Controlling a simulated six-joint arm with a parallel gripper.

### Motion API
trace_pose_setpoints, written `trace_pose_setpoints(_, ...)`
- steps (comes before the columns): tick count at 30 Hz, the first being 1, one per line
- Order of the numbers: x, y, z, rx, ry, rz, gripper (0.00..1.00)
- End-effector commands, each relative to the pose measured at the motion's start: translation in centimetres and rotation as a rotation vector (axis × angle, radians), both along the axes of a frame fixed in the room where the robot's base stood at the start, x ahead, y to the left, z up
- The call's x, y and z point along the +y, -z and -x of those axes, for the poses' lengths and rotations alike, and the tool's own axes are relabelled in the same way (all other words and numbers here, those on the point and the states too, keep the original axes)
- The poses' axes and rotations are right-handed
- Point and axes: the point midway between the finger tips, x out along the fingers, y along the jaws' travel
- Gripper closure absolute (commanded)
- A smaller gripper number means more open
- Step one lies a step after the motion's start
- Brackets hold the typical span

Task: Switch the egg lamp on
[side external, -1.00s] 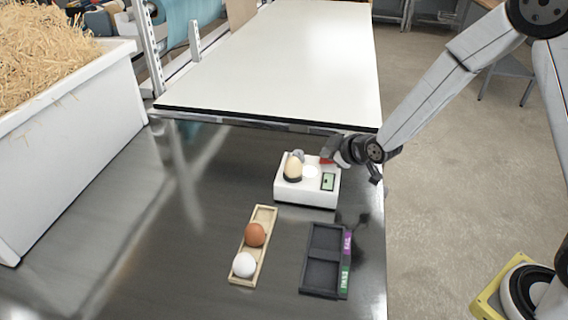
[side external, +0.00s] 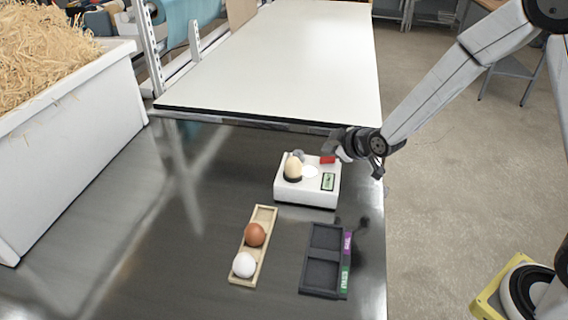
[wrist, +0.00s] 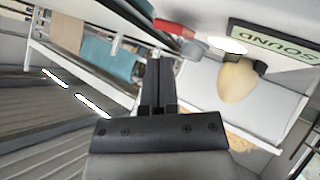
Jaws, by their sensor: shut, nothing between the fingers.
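The egg lamp is a white box (side external: 307,193) on the dark metal table. It has a red switch (side external: 328,160) at its back right, a grey knob (side external: 298,155), a pale round disc (side external: 310,172) and a green display (side external: 328,181). In the wrist view the display (wrist: 275,42) reads SOUND. A tan egg (side external: 293,168) stands upright in a dark holder on the lamp; the egg (wrist: 237,82) also shows in the wrist view. My gripper (side external: 338,148) is shut and empty, just behind and right of the red switch, apparently apart from it.
A wooden tray (side external: 266,213) holds a brown egg (side external: 255,235) and a white egg (side external: 244,265). A dark two-compartment tray (side external: 323,273) with purple and green labels is empty. A white crate of straw (side external: 75,120) stands left. A raised white surface (side external: 270,60) lies behind.

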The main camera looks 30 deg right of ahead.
Motion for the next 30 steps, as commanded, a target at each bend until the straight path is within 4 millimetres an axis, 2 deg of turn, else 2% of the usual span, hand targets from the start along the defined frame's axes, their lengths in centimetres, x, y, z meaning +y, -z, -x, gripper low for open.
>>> trace_pose_setpoints(21, -0.7, -4.4, 0.6, -0.002, 0.000, 0.000, 1.00)
trace_pose_setpoints(30, -0.7, -4.8, 0.7, 0.001, 0.000, 0.000, 1.00)
